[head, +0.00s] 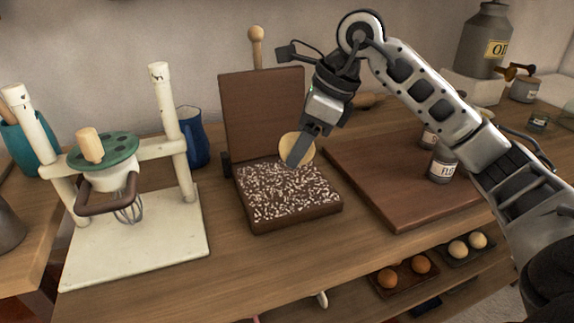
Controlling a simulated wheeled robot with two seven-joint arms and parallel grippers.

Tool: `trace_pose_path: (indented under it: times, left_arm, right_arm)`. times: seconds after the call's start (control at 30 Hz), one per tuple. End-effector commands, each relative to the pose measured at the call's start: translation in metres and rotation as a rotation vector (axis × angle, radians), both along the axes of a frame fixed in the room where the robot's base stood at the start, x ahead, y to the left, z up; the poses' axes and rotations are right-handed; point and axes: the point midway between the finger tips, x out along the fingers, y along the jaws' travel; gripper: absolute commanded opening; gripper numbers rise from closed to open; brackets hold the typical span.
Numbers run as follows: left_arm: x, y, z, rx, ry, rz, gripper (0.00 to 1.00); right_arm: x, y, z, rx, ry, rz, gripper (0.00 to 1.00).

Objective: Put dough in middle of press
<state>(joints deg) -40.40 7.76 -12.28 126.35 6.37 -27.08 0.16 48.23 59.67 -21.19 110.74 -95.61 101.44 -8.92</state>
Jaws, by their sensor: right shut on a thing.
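The press (262,112) stands open in the middle of the counter, a dark wooden box with its lid raised upright at the back. Its lower plate (290,203) is covered in white speckles. My right gripper (299,155) comes in from the upper right and is shut on the dough (290,145), a pale round disc. The dough is over the back right part of the lower plate, tilted and partly hidden by the fingers. I cannot tell whether its lower edge touches the plate. My left gripper is not in view.
A cream mixer stand (150,235) with a whisk is on the left, with a blue jug (194,138) behind it. A wooden board (385,185) lies right of the press, with labelled jars (443,163) on it. Eggs in trays (404,277) sit on a lower shelf.

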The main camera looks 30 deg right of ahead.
Motion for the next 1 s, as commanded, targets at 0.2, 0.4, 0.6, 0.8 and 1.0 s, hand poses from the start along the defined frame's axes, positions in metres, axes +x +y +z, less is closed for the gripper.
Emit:
trace_pose_path:
  times: [0.2, 0.4, 0.6, 0.8, 1.0]
  left_arm:
    - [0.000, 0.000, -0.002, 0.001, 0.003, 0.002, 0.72]
    - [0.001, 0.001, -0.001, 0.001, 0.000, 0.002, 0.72]
    - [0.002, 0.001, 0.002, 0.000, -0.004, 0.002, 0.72]
    - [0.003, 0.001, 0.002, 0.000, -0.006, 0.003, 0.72]
    - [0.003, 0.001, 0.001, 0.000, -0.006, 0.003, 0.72]
  right_arm:
    - [0.029, -0.003, -0.038, 0.002, 0.002, 0.001, 0.42]
    - [0.040, -0.004, -0.050, 0.002, 0.000, 0.002, 0.42]
    - [0.045, -0.005, -0.079, 0.001, 0.004, 0.003, 0.42]
    - [0.046, -0.006, -0.088, 0.000, -0.003, 0.001, 0.42]
    - [0.046, -0.005, -0.089, 0.001, -0.002, 0.002, 0.42]
